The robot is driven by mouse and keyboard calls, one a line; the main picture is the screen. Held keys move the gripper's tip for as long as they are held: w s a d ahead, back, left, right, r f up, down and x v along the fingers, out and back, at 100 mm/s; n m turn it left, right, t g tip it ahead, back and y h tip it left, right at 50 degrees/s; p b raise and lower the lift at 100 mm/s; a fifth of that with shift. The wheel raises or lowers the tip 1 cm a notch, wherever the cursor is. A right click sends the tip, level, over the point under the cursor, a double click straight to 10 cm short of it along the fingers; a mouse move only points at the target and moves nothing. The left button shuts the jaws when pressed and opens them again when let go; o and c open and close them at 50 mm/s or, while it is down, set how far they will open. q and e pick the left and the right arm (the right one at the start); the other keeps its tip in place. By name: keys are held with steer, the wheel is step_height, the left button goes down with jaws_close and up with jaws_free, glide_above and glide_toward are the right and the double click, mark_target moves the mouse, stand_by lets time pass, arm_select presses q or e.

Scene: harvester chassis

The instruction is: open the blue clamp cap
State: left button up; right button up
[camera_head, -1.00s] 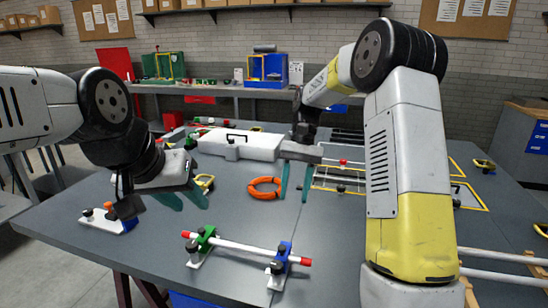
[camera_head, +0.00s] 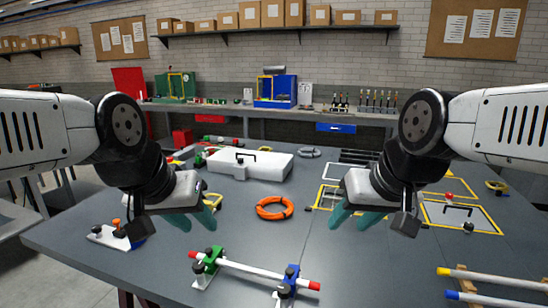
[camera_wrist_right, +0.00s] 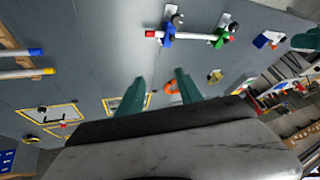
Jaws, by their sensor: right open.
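The blue clamp (camera_head: 290,280) stands on a white base at the front of the grey table. A white tube (camera_head: 250,270) with red ends runs through it and the green clamp (camera_head: 211,260) to its left. A dark knob shows on the blue clamp; how its cap sits is too small to tell. The blue clamp also shows in the right wrist view (camera_wrist_right: 168,38), ahead of the fingers. My right gripper (camera_head: 355,219) is open and empty, behind and to the right of the blue clamp. My left gripper (camera_head: 197,220) is open and empty, behind the green clamp.
An orange ring (camera_head: 274,208) lies between the grippers. A white case (camera_head: 262,165) is behind it. A small clamp on a white base (camera_head: 112,236) is at the left. Tubes on a wooden rack (camera_head: 490,285) are at the front right. The table between the blue clamp and rack is clear.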

steer(key=g+h, duration=0.2)
steer(key=g, duration=0.4)
glide_toward(290, 270)
steer(key=shift+s+a+f+m, duration=0.1)
steer(key=shift+f+m, duration=0.2)
steer(key=shift+f, duration=0.3)
step_height(290, 270, down, 7)
steer(key=shift+r, duration=0.1)
steer(key=shift+c, duration=0.4)
jaws_close()
stand_by(0.4)
